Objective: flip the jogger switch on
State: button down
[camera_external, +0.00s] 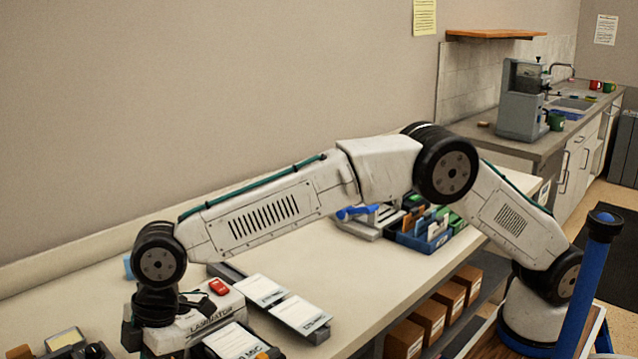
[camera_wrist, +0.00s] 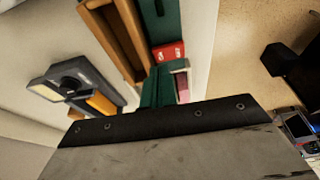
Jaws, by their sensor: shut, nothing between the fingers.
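My gripper (camera_external: 150,335) hangs at the end of my arm at the lower left of the external view, pointing down beside the laminator (camera_external: 205,318). It is shut and empty; its fingertips are hard to make out. The laminator has a red rocker switch (camera_external: 219,287) on top. No jogger can be named for certain. In the wrist view, a red part with white marks (camera_wrist: 168,52) shows beside green pieces (camera_wrist: 158,88); I cannot tell whether it is a switch. A broad grey and black plate hides the lower part of that view.
Flat trays with white labels (camera_external: 300,313) lie right of the laminator. A blue file box (camera_external: 420,238) and a blue-handled device (camera_external: 357,212) stand farther back. A grey device with a black knob (camera_wrist: 70,82) shows in the wrist view. The right-hand counter stretch (camera_external: 385,283) is clear.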

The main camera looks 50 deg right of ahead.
jog(key=shift+f, duration=1)
jog(key=shift+w+f, duration=0.1)
jog(key=shift+f, duration=0.2)
jog(key=shift+s+r, duration=0.25)
jog(key=shift+s, duration=0.55)
jog(key=shift+r, duration=0.1)
jog(key=a+v, duration=0.1)
jog(key=v, duration=1.2)
jog(key=shift+r, duration=0.5)
